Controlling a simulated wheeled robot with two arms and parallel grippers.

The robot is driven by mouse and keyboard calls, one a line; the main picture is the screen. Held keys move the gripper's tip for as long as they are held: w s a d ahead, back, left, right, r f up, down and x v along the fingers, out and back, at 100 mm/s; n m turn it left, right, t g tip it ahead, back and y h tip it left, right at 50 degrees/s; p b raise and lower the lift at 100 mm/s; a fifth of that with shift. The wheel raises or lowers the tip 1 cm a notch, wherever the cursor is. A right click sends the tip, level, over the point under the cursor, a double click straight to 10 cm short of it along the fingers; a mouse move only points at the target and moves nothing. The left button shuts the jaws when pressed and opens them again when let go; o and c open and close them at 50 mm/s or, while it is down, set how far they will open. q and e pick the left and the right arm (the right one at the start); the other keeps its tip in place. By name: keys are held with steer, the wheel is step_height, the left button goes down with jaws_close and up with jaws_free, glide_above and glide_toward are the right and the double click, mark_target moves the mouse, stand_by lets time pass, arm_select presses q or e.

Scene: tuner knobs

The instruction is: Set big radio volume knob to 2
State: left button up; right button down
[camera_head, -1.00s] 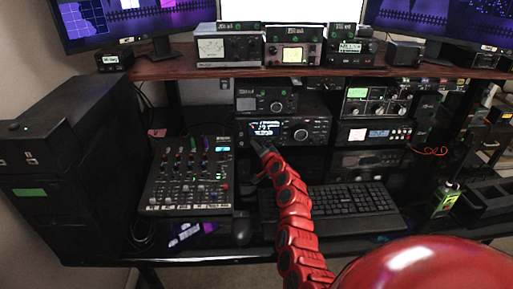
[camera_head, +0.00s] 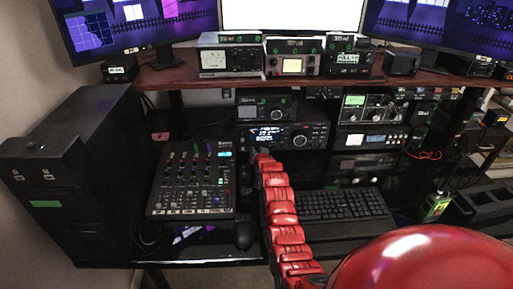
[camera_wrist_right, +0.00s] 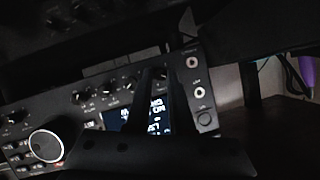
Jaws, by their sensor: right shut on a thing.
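The big radio (camera_head: 314,137) is a black unit with a lit display (camera_head: 268,137) and a large round tuning knob (camera_head: 300,140). It stands under the wooden shelf. My right gripper (camera_head: 262,153) is at the lower left of its front, just below the display. In the right wrist view the radio appears turned over, with the display (camera_wrist_right: 135,120) partly behind my fingers and the large knob (camera_wrist_right: 45,145) at left. My right gripper (camera_wrist_right: 160,75) is shut on a small knob beside the display; the fingers hide it. I cannot read its label or setting. My left gripper is not visible.
A smaller radio (camera_head: 265,109) sits on top of the big one. An audio mixer (camera_head: 192,180) lies to the left, a keyboard (camera_head: 340,203) to the right of my arm. A mouse (camera_head: 244,235) is close left of my arm. Jacks (camera_wrist_right: 200,92) border my fingers.

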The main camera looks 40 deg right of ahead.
steer(key=shift+w+a+n, duration=0.1)
steer(key=shift+a+n, duration=0.1)
steer(key=shift+n, duration=0.2)
steer(key=shift+n+g+h+b, duration=0.4)
steer(key=shift+n+h+b, duration=0.1)
steer(key=shift+n+b, duration=0.1)
steer(key=shift+f+n+g+h+b, duration=0.1)
steer(key=shift+n+g+h+b, duration=0.3)
steer(key=shift+n+h+b, duration=0.5)
steer(key=shift+b, duration=0.3)
steer(key=c, duration=0.8)
jaws_free()
